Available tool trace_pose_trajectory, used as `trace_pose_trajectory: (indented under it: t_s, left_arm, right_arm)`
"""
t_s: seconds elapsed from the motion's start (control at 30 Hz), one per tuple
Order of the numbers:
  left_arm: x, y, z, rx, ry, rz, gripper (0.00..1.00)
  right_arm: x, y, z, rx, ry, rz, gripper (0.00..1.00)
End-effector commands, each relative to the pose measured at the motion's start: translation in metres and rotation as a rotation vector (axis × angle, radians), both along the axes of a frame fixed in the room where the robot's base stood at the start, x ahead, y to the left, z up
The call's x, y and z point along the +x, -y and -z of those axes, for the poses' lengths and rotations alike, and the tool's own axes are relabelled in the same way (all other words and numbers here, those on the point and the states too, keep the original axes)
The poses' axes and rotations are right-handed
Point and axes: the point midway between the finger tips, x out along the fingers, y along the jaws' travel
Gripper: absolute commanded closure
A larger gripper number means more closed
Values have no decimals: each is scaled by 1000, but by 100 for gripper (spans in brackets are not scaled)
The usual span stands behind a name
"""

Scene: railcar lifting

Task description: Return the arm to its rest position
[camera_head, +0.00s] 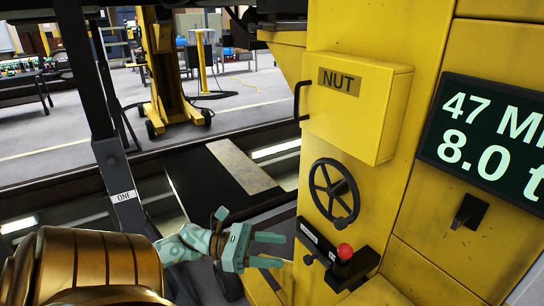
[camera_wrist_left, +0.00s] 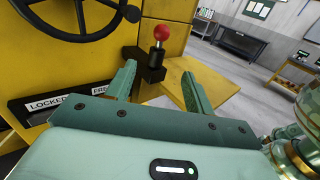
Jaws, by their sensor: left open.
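My left gripper (camera_head: 268,250) reaches in from the lower left in the head view. It is open and empty, with its fingers pointing toward the yellow column. In the left wrist view the open fingers (camera_wrist_left: 158,85) stand either side of a lever with a red ball knob (camera_wrist_left: 161,33), which lies beyond them. The red knob (camera_head: 345,251) tops a black lever block to the right of the fingertips in the head view. The fingers look apart from it. My right gripper is not in view.
A yellow column carries a NUT box (camera_head: 357,107), a black handwheel (camera_head: 334,191) and a display (camera_head: 487,140). A label plate (camera_wrist_left: 68,103) reads LOCKED and FREE. A post marked ONE (camera_head: 124,197) stands near my arm. A wheeled yellow jack (camera_head: 166,70) stands behind on open floor.

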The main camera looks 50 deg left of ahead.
Motion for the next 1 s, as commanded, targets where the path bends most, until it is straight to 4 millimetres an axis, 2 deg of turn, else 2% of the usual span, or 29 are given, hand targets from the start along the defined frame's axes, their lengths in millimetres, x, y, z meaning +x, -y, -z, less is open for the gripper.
trace_pose_trajectory:
  t_s: [0.43, 0.53, 0.6, 0.67, 0.73, 0.83, 0.9, 0.97, 1.0]
  left_arm:
    - [0, 0, 0, -2, -2, 0, 47]
    - [1, -1, 1, -45, -49, -8, 47]
    - [7, -7, 4, -119, -135, -52, 47]
    - [14, -26, 15, -236, -255, -151, 47]
    - [16, -62, 52, -456, -454, -340, 47]
    - [-5, -108, 131, -854, -715, -660, 47]
    - [-32, -126, 187, -1108, -841, -867, 47]
    - [-62, -134, 234, -1309, -921, -1037, 47]
    - [-84, -134, 264, -1434, -964, -1150, 47]
  right_arm:
    - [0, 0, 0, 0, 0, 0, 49]
    - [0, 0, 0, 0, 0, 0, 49]
    - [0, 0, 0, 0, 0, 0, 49]
    - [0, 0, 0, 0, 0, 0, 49]
    - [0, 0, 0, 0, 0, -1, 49]
    - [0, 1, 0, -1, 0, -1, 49]
    - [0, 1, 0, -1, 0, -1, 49]
    - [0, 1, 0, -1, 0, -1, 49]
    - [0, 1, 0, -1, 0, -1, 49]
